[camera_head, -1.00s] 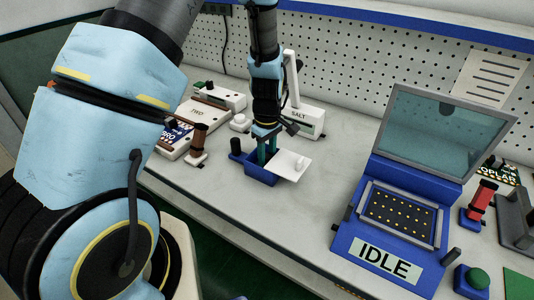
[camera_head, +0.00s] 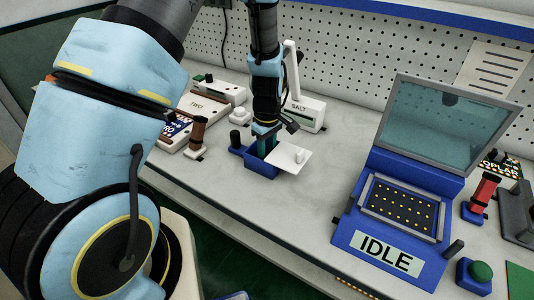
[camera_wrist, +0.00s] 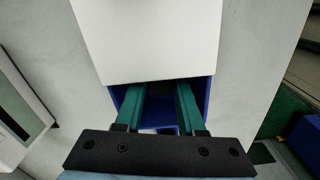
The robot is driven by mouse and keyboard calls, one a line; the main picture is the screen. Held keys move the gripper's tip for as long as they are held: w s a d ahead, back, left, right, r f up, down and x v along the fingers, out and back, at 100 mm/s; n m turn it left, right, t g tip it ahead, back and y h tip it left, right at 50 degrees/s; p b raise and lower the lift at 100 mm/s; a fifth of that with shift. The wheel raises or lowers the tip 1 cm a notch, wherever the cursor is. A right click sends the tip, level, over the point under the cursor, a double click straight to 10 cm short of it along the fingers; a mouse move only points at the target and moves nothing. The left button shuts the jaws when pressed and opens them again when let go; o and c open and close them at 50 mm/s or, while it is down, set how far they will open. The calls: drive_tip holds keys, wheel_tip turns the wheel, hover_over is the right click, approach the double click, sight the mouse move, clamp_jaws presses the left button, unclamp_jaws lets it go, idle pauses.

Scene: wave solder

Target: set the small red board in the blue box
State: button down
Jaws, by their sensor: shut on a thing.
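The small blue box (camera_head: 262,169) stands on the bench in the middle of the head view. A white lid (camera_head: 294,158) with a small knob lies across its right part, leaving the left part open. My gripper (camera_head: 264,149) points down into that open part. In the wrist view its green fingers (camera_wrist: 158,96) reach between the blue walls (camera_wrist: 208,95), their ends passing under the white lid's edge (camera_wrist: 150,60). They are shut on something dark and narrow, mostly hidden. I cannot make out the small red board's colour or shape in either view.
A brown spool (camera_head: 197,134), white cases (camera_head: 203,112) and a white SALT unit (camera_head: 305,114) stand close by at the left and back. The blue IDLE machine (camera_head: 390,245), its glass cover raised, is at the right. Bench between is clear.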

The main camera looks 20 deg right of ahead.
sight(267, 154)
drive_tip(key=shift+f, duration=0.25)
drive_tip(key=shift+c, duration=2.2)
unclamp_jaws()
wheel_tip(267, 154, up, 11)
drive_tip(key=b, duration=0.2)
drive_tip(key=shift+f, duration=0.1)
